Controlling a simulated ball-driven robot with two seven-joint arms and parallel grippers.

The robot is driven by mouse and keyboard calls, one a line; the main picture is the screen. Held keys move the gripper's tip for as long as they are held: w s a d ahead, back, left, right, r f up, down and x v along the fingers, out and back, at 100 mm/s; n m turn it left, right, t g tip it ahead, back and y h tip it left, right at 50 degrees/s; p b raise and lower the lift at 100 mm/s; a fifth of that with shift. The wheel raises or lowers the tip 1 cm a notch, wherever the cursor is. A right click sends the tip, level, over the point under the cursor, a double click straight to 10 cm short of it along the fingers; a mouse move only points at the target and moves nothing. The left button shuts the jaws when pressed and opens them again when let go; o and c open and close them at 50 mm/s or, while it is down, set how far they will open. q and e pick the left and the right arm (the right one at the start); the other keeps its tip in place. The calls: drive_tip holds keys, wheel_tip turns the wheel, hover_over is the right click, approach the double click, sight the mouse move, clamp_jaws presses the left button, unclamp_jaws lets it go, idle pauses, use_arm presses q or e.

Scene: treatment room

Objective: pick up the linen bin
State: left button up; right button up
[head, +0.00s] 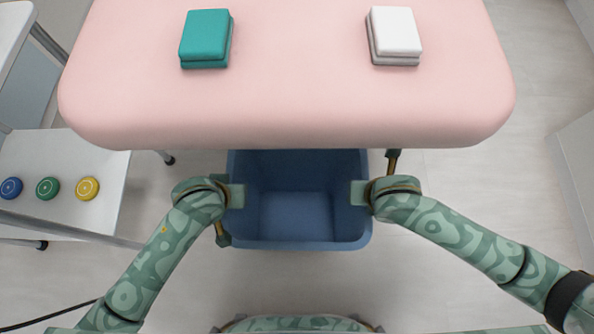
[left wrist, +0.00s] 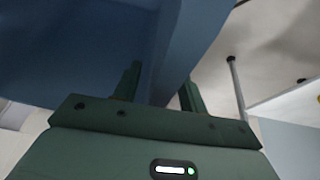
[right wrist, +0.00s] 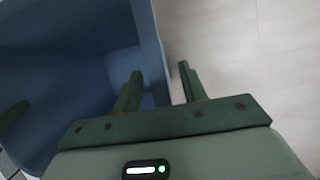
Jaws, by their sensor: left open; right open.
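The linen bin (head: 297,243) is a blue open-topped tub, empty inside as far as I see. It stands upright in front of the pink treatment table, whose edge hides its far rim. My left gripper (head: 234,196) is at the bin's left side wall; in the left wrist view its open fingers (left wrist: 160,88) lie on either side of the wall (left wrist: 185,50). My right gripper (head: 361,193) is at the right side wall; in the right wrist view its open fingers (right wrist: 160,88) straddle the wall (right wrist: 150,50). I cannot tell whether any finger touches it.
The pink table (head: 290,110) overhangs the bin's far part. It bears folded teal linen (head: 206,36) and folded white linen (head: 395,33). A white side table (head: 100,170) with blue, green and yellow discs stands at the left. Floor (head: 460,190) at the right is clear.

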use_arm(q)
drive_tip(key=shift+c, duration=0.3)
use_arm(e)
drive_tip(key=shift+c, duration=0.3)
use_arm(q)
clamp_jaws()
use_arm(e)
clamp_jaws()
